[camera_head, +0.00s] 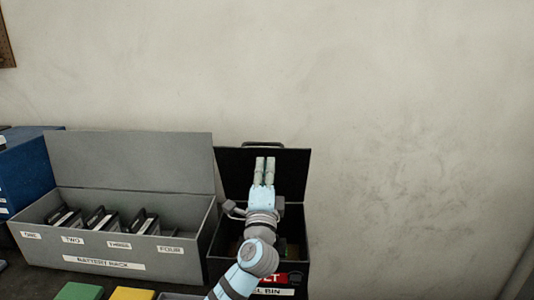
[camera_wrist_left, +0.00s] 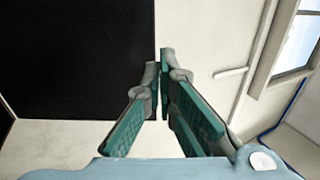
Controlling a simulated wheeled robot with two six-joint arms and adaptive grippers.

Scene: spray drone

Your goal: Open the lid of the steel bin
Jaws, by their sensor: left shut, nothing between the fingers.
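The steel bin (camera_head: 216,245) is a dark box with a label on its front, partly hidden behind my left arm. Its lid (camera_head: 292,172) stands raised at the back, with a handle (camera_head: 262,144) along its top edge. My left gripper (camera_head: 265,160) is shut and empty, pointing up in front of the raised lid. I cannot tell whether its fingertips touch the lid. In the left wrist view, the shut fingers (camera_wrist_left: 160,58) are beside a large black panel (camera_wrist_left: 75,55), which looks like the lid. My right gripper is not in view.
A grey battery rack (camera_head: 130,255) with its own raised lid (camera_head: 130,160) stands left of the bin, holding several dark batteries. A blue box (camera_head: 28,170) is at the far left. Green (camera_head: 80,291) and yellow (camera_head: 132,294) items lie in front. A bare wall (camera_head: 420,130) is behind.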

